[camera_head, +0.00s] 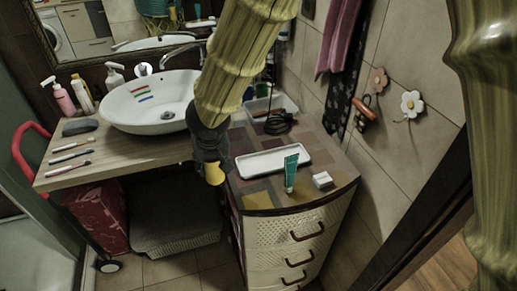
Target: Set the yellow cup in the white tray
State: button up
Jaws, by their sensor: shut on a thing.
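The yellow cup (214,174) shows at the lower end of my gripper (210,161). My gripper is dark and shut on the cup; its fingertips are hard to make out. The cup shows in front of the seam between the wooden counter and the drawer cabinet, left of the white tray; its height is hard to judge. The white tray (250,172) is a shallow oblong with a raised rim. It lies on the patterned cabinet top, and its inside looks empty. My arm comes down from the top of the picture and hides part of the basin and counter.
A green tube (290,173) stands at the tray's front right edge, with a small white box (322,180) beside it. A white bin (285,104) and a dark coiled cord (279,123) are behind the tray. The white basin (130,108) is on the left counter.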

jog(key=w+d+p, duration=0.1)
jog(key=w+d, duration=0.2)
jog(key=w+d+p, duration=0.2)
jog(key=w+d, duration=0.1)
jog(key=w+d+f+p, duration=0.1)
jog(key=w+d+p, duration=0.1)
jog(key=w+d, duration=0.1)
jog(key=shift+d, duration=0.25)
jog(key=shift+w+d+p, duration=0.3)
jog(key=shift+p, duration=0.25)
jog(key=shift+f+p, duration=0.35)
jog(key=shift+f, duration=1.4)
jog(key=shift+f+b, duration=0.25)
jog(key=shift+b, duration=0.15)
jog(key=o, duration=0.9)
jog(key=shift+r, duration=0.15)
